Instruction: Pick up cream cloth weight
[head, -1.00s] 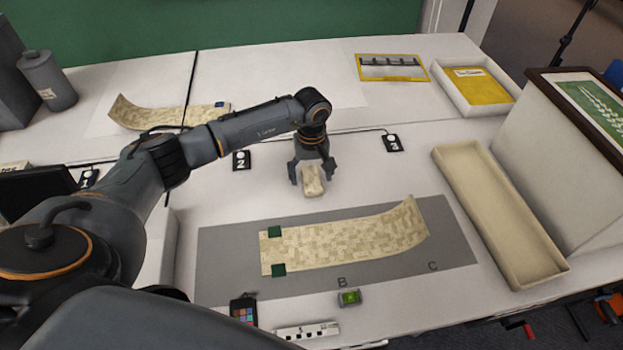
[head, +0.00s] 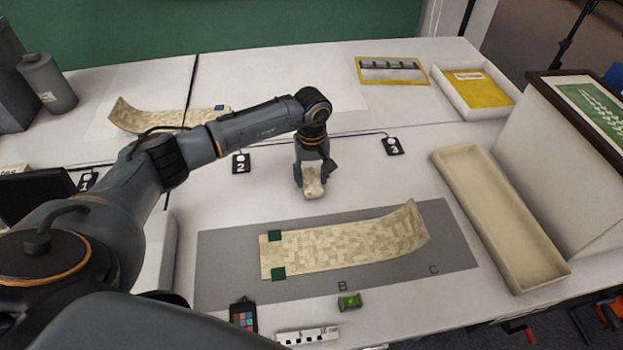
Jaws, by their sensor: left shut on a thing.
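The cream cloth weight (head: 313,186) is a small pale block in the middle of the white table, just beyond the grey mat. My left gripper (head: 313,174) points down over it and is shut on it, with a finger at each side. The weight's near end shows below the fingers. I cannot tell whether it is clear of the table. My right gripper is not in view.
A patterned strip (head: 340,245) with a raised right end and green squares lies on the grey mat (head: 215,250). A long cream tray (head: 465,165) stands at right. Numbered black tags (head: 241,163) and a green-topped block (head: 349,301) lie around.

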